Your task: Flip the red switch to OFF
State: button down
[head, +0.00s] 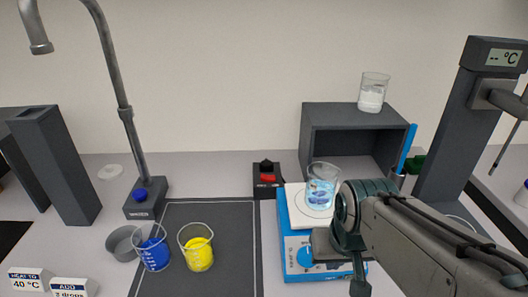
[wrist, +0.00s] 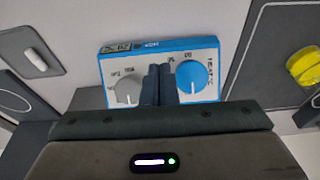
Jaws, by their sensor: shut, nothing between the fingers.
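The red switch (head: 267,178) sits on a small dark box with a black knob on top, behind the left side of the blue hotplate (head: 284,240) in the head view. Which way the switch is set is too small to tell. My gripper (head: 359,288) is low at the front right of the hotplate, apart from the switch. In the wrist view my gripper (wrist: 158,68) is shut and empty, its fingers in front of the hotplate's panel, between a grey knob (wrist: 126,90) and a blue knob (wrist: 191,76). The switch does not show in the wrist view.
A beaker of blue liquid (head: 321,192) stands on the hotplate. Blue (head: 153,254) and yellow (head: 198,254) beakers stand on the dark mat at left. A grey shelf (head: 312,119) holds a beaker of white material (head: 372,98). A dark stand (head: 470,110) is at right.

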notch_tip(320, 180, up, 11)
jog(key=y+p, duration=0.2)
jog(key=p, duration=0.7)
send_over(263, 176)
jog(key=s+d, duration=0.3)
jog(key=shift+w+d+r+t, duration=0.1)
jog(key=shift+w+t, duration=0.1)
jog(key=shift+t, duration=0.1)
jog(key=p+x, duration=0.1)
jog(key=x, duration=0.3)
jog(key=p+x, duration=0.1)
jog(key=x, duration=0.3)
jog(key=s+p+x, duration=0.1)
jog(key=x, duration=0.3)
jog(key=shift+w+a+f, duration=0.15)
jog(key=shift+a+f, duration=0.15)
jog(key=shift+f, duration=0.1)
jog(key=shift+a+f, duration=0.2)
jog(key=shift+f, duration=0.35)
